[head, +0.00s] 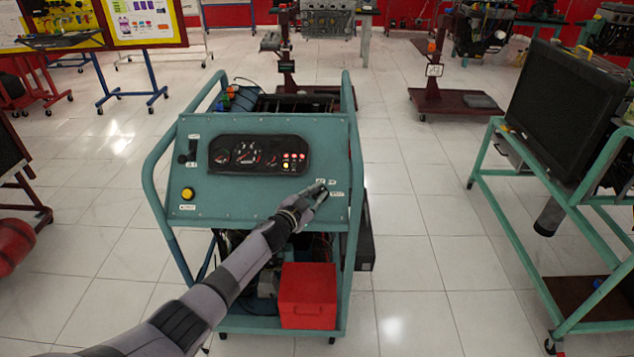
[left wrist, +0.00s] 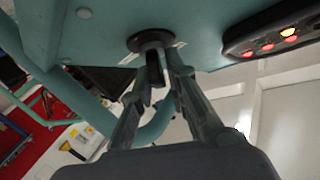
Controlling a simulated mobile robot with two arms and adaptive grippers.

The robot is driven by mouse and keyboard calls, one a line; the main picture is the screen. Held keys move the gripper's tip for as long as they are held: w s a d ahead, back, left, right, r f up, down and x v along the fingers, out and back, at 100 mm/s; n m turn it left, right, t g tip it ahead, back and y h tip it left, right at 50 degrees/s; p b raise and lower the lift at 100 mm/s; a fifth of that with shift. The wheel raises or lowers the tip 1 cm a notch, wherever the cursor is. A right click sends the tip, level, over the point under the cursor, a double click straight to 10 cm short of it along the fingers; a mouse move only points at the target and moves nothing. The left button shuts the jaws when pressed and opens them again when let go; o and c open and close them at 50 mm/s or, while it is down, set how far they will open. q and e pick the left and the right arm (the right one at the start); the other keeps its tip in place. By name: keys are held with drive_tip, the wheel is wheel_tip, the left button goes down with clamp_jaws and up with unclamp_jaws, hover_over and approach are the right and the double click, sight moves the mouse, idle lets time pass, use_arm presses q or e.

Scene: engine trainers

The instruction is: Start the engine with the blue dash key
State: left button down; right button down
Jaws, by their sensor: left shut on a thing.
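The teal dash panel (head: 210,190) stands on a wheeled engine trainer frame. My left gripper (head: 319,189) is at the panel's right side, over the ignition switch, and hides most of it. In the left wrist view, the round black switch (left wrist: 150,40) is set in the panel, with the fingertips of my left gripper (left wrist: 163,62) right at it. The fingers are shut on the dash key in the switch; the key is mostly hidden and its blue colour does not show. My right gripper is not in view.
The gauge cluster (head: 258,155) has several red and yellow lamps lit. A yellow button (head: 188,193) sits at the panel's lower left. A red box (head: 308,295) rests low on the frame. A radiator on a teal stand (head: 560,100) is at right; clear floor lies between.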

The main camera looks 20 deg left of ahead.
use_arm(q)
drive_tip(key=shift+r+m+g+h+p, duration=0.2)
drive_tip(key=shift+m+g+h+p, duration=0.45)
drive_tip(key=shift+m, duration=0.55)
drive_tip(key=shift+f+m+g+h, duration=0.1)
drive_tip(key=shift+m+g+h, duration=0.55)
drive_tip(key=shift+m, duration=0.35)
drive_tip(key=shift+f+m+g+h, duration=0.1)
drive_tip(key=shift+m+g+h, duration=0.4)
drive_tip(key=shift+m+g, duration=0.5)
drive_tip(key=shift+m+g+b, duration=0.35)
drive_tip(key=shift+m+g, duration=0.15)
drive_tip(key=shift+m, duration=0.5)
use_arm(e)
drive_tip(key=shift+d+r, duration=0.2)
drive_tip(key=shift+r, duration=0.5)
use_arm(q)
drive_tip(key=shift+h, duration=0.3)
